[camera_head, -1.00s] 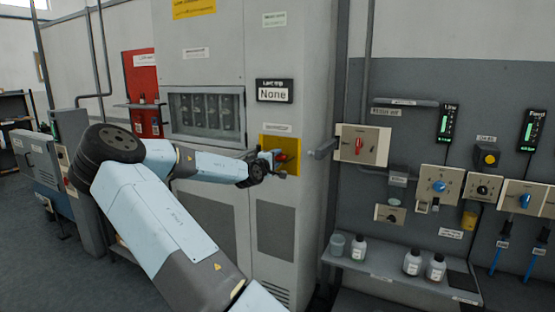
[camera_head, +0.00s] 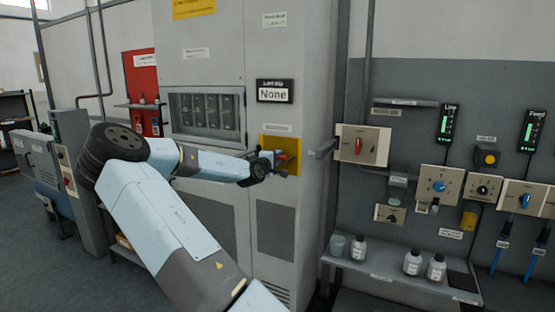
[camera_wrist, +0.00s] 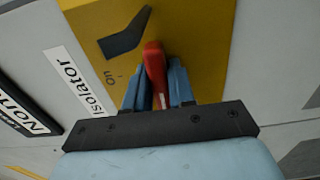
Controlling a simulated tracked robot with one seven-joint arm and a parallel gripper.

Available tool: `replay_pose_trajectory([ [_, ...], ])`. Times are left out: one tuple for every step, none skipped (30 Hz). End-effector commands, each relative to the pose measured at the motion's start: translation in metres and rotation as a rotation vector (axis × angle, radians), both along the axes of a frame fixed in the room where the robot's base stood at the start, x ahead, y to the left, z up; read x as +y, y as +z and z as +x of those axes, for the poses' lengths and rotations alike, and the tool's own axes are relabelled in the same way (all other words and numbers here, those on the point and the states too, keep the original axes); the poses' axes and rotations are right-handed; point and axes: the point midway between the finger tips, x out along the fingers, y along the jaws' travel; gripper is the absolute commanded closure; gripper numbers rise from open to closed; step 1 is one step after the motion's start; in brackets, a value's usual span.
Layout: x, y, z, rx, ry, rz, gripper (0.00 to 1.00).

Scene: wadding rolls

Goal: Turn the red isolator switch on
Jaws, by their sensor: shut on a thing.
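The red isolator switch handle (camera_wrist: 153,58) stands out from a yellow plate (camera_wrist: 205,35) in the wrist view. A dark angular shape and the word "on" show on the plate beside it, and an "Isolator" label (camera_wrist: 78,80) is to the left. My gripper (camera_wrist: 156,85) is shut on the red handle, with one blue finger on each side. In the head view the yellow plate (camera_head: 295,146) is on the grey cabinet (camera_head: 300,60), and my gripper (camera_head: 277,163) is at its front, partly hiding the red handle (camera_head: 283,156).
A black display (camera_head: 275,91) reading "None" is above the yellow plate. To the right, a beige box with another red knob (camera_head: 359,146) is on the wall. Below it a shelf (camera_head: 395,268) carries white bottles.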

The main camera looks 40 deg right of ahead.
Motion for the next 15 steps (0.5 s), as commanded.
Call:
replay_pose_trajectory([
  [-0.0024, -0.0021, -0.0009, 0.002, -0.003, 0.003, 1.0],
  [-0.0016, -0.0021, -0.0011, 0.002, -0.003, 0.004, 1.0],
  [-0.0012, -0.0022, -0.0013, 0.0, -0.003, 0.004, 1.0],
  [-0.0009, -0.0022, -0.0015, -0.003, -0.004, 0.006, 1.0],
  [-0.0007, -0.0024, -0.0016, -0.005, -0.004, 0.008, 1.0],
  [-0.0002, -0.0026, -0.0016, -0.012, -0.004, 0.01, 1.0],
  [0.0, -0.0027, -0.0016, -0.019, -0.004, 0.013, 1.0],
  [0.0002, -0.0029, -0.0016, -0.026, -0.004, 0.017, 1.0],
  [0.0006, -0.0032, -0.0015, -0.038, -0.004, 0.022, 1.0],
  [0.0008, -0.0034, -0.0015, -0.049, -0.004, 0.027, 1.0],
  [0.001, -0.0037, -0.0015, -0.063, -0.004, 0.034, 1.0],
  [0.0013, -0.0041, -0.0014, -0.082, -0.004, 0.042, 1.0],
  [0.0015, -0.0044, -0.0014, -0.099, -0.004, 0.05, 1.0],
  [0.0017, -0.0047, -0.0014, -0.117, -0.004, 0.057, 1.0],
  [0.0018, -0.0051, -0.0014, -0.144, -0.004, 0.07, 1.0],
])
